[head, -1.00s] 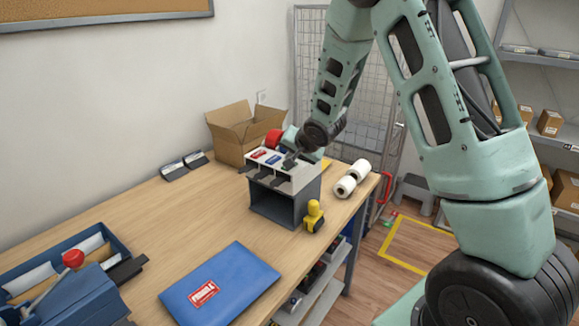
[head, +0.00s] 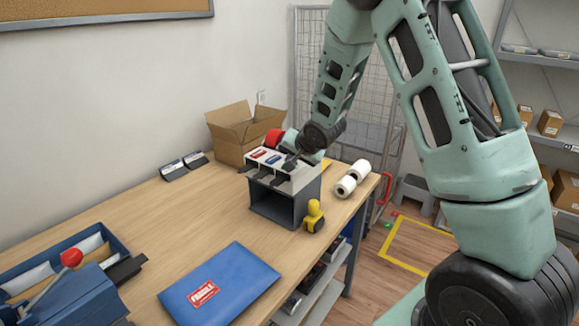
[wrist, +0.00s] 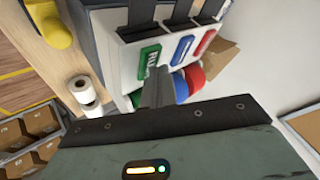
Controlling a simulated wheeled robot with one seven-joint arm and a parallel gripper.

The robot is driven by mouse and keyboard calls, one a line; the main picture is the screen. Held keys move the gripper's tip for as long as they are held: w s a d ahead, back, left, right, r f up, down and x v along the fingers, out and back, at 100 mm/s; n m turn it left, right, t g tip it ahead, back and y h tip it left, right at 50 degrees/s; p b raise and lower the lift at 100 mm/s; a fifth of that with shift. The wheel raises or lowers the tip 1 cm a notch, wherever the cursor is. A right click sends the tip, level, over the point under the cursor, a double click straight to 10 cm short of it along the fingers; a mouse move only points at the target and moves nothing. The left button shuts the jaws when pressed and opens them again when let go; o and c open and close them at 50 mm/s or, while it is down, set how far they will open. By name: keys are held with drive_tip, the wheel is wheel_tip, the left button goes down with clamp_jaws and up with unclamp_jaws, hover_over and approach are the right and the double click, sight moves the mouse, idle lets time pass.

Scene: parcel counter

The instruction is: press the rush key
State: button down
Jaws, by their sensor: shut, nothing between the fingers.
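A grey box-shaped device (head: 283,209) stands near the far right end of the counter, with coloured label keys on its sloped top. The wrist view shows a green key (wrist: 149,59) with white letters starting "RU", partly hidden by my fingers. Beside it are a blue key (wrist: 182,49) and a red key (wrist: 205,41). My gripper (wrist: 157,75) is shut and empty, its tips at the lower edge of the green key. I cannot tell whether they touch it. In the head view my gripper (head: 291,160) is over the right part of the device top, hiding the green key.
An open cardboard box (head: 233,130) stands behind the device. A yellow-handled stamp (head: 313,214) and white paper rolls (head: 346,186) are to its right. A blue mailer (head: 222,284) lies in front. The middle of the counter is clear.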

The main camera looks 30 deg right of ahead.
drive_tip(key=shift+f, duration=0.15)
drive_tip(key=shift+r+p, duration=0.45)
drive_tip(key=shift+r, duration=0.15)
wheel_tip(320, 180, up, 6)
drive_tip(key=p, duration=0.5)
idle(0.4)
idle(0.3)
